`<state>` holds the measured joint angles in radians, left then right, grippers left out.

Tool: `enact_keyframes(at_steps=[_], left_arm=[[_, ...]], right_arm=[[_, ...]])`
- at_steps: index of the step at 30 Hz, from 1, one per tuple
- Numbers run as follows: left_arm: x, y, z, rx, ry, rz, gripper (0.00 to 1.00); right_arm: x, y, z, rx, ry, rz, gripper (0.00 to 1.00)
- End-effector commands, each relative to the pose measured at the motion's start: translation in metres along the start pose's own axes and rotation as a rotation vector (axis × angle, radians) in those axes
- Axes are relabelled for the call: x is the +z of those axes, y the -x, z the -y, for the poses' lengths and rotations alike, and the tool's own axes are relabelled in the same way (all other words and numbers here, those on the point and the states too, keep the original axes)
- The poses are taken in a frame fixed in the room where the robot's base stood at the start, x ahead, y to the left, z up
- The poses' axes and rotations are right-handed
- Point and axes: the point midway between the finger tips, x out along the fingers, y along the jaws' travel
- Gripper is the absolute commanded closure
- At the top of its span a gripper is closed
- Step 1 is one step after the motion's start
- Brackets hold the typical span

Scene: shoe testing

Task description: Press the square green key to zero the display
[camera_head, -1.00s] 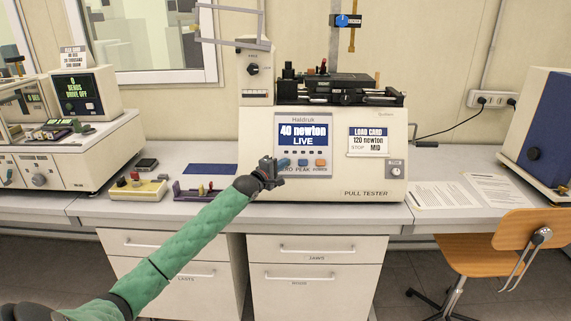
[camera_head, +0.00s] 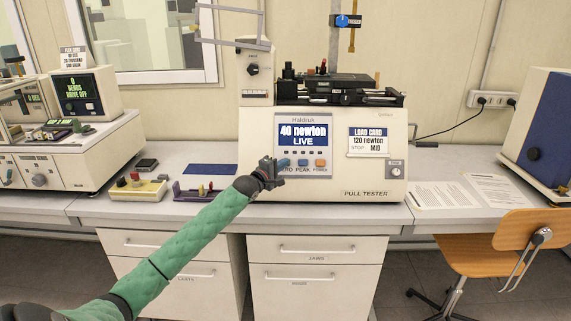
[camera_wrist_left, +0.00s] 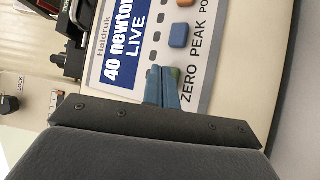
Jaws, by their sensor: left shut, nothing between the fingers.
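The pull tester (camera_head: 370,180) stands on the bench, and its display (camera_head: 303,134) reads "40 newton LIVE". Below it are a blue PEAK key (camera_head: 302,162) and an orange POWER key (camera_head: 320,163). My left gripper (camera_head: 284,162) is shut and empty, with its blue fingertips over the ZERO key's place in the head view. In the left wrist view the closed fingertips (camera_wrist_left: 164,87) lie at a mostly hidden green key (camera_wrist_left: 177,74), above the word ZERO. I cannot tell whether they touch it. The right gripper is not in view.
A load card (camera_head: 369,142) on the tester reads "120 newton, STOP MID". A cream box with knobs (camera_head: 136,188) and a purple fixture (camera_head: 197,192) stand left on the bench. A wooden chair (camera_head: 497,242) is at right.

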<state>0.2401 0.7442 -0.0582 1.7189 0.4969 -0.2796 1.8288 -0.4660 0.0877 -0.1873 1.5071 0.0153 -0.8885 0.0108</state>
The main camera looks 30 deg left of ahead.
Motion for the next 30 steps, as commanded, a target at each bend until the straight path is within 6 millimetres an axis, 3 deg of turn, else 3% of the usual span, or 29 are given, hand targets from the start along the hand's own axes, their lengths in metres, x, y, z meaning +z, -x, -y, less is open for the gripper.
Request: enact_keyframes(at_steps=[30], left_arm=[[-0.0042, -0.0058, 0.0033, 0.001, 0.000, 0.000, 1.00]], right_arm=[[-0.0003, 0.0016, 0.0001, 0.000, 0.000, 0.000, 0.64]])
